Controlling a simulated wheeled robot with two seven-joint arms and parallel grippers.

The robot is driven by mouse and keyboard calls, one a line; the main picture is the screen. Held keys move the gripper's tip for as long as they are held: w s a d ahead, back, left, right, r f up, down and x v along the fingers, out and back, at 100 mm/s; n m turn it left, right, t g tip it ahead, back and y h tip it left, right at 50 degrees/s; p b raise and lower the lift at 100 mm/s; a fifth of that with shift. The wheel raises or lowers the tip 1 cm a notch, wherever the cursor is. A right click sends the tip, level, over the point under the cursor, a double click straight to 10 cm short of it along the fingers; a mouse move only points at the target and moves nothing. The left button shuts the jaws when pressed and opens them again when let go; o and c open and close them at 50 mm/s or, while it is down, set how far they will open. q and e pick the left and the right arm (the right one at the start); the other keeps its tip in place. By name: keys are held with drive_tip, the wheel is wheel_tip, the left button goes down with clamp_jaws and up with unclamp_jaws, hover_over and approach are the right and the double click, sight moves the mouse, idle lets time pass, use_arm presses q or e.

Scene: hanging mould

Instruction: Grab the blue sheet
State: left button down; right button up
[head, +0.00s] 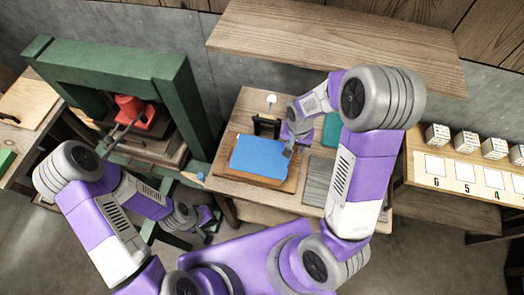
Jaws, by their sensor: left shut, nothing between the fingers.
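The blue sheet (257,156) lies flat on a brown wooden board (233,176) on the middle wooden table. My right gripper (289,150) is at the sheet's right edge, pointing down. Its fingers are small here, so I cannot tell whether they are open or touch the sheet. My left gripper (208,225) is shut and empty, low in front of the table's left side and apart from the sheet.
A green press frame (120,62) with a red part (134,112) stands at left. A black stand (266,127) is behind the sheet. A grey ribbed panel (317,178) lies right of it. A wooden shelf (330,37) hangs above. Small white boxes (466,142) line the right table.

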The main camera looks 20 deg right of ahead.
drive_tip(key=f, duration=0.5)
drive_tip(key=shift+a+f, duration=0.3)
drive_tip(key=shift+a, duration=0.05)
clamp_jaws()
